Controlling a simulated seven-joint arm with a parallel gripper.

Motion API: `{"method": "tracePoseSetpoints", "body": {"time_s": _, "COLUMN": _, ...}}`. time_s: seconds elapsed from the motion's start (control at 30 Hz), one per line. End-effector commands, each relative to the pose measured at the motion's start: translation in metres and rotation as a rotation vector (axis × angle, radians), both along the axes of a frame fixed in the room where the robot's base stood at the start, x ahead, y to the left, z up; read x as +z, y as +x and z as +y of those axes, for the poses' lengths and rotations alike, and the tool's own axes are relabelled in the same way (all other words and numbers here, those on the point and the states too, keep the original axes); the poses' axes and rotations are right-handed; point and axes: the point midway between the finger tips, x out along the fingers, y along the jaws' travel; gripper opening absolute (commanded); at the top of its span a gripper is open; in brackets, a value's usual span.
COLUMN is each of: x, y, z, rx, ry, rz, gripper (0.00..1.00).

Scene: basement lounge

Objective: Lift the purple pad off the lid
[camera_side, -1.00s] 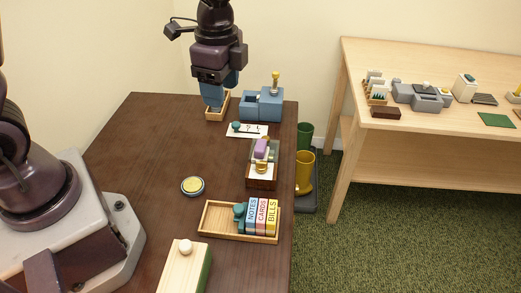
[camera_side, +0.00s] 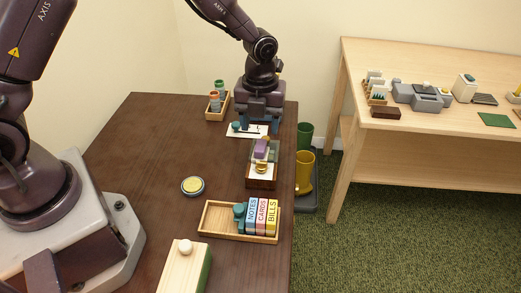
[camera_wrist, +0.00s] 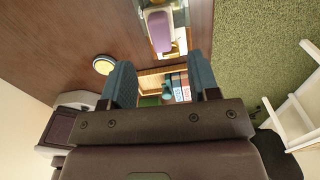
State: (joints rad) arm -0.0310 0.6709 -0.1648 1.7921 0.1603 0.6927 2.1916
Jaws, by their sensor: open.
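The purple pad (camera_side: 261,146) lies on top of a small dark wooden box (camera_side: 262,183) near the right edge of the brown table. In the wrist view the purple pad (camera_wrist: 159,32) is at the top, a little ahead of my fingers. Which part under it is the lid, I cannot tell. My gripper (camera_side: 259,127) is open and empty, pointing down behind the box, over the white card (camera_side: 236,131). Its two blue fingers also frame a gap in the wrist view (camera_wrist: 161,82).
A brass knob (camera_side: 262,167) stands on the box close in front of the pad. A wooden tray (camera_side: 222,236) with labelled blocks sits nearer the camera. A round yellow-topped tin (camera_side: 192,186) is to the left. A small bottle tray (camera_side: 211,113) stands behind.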

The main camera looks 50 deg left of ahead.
Motion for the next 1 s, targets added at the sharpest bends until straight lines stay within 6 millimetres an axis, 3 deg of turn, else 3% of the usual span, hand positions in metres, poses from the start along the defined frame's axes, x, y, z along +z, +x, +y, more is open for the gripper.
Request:
{"method": "tracePoseSetpoints", "body": {"time_s": 0.27, "x": -0.024, "y": 0.0, "z": 0.0, "rx": 0.001, "ry": 0.0, "rz": 0.001, "gripper": 0.55}}
{"method": "tracePoseSetpoints", "body": {"time_s": 0.53, "x": -0.063, "y": 0.0, "z": -0.001, "rx": 0.0, "ry": 0.0, "rz": 0.001, "gripper": 0.55}}
{"method": "tracePoseSetpoints", "body": {"time_s": 0.83, "x": -0.069, "y": 0.001, "z": 0.0, "rx": 0.001, "ry": 0.0, "rz": -0.001, "gripper": 0.55}}
{"method": "tracePoseSetpoints", "body": {"time_s": 0.87, "x": -0.069, "y": 0.001, "z": 0.0, "rx": 0.001, "ry": 0.0, "rz": -0.001, "gripper": 0.53}}
{"method": "tracePoseSetpoints", "body": {"time_s": 1.0, "x": -0.069, "y": 0.001, "z": 0.0, "rx": 0.001, "ry": 0.0, "rz": -0.001, "gripper": 0.21}}
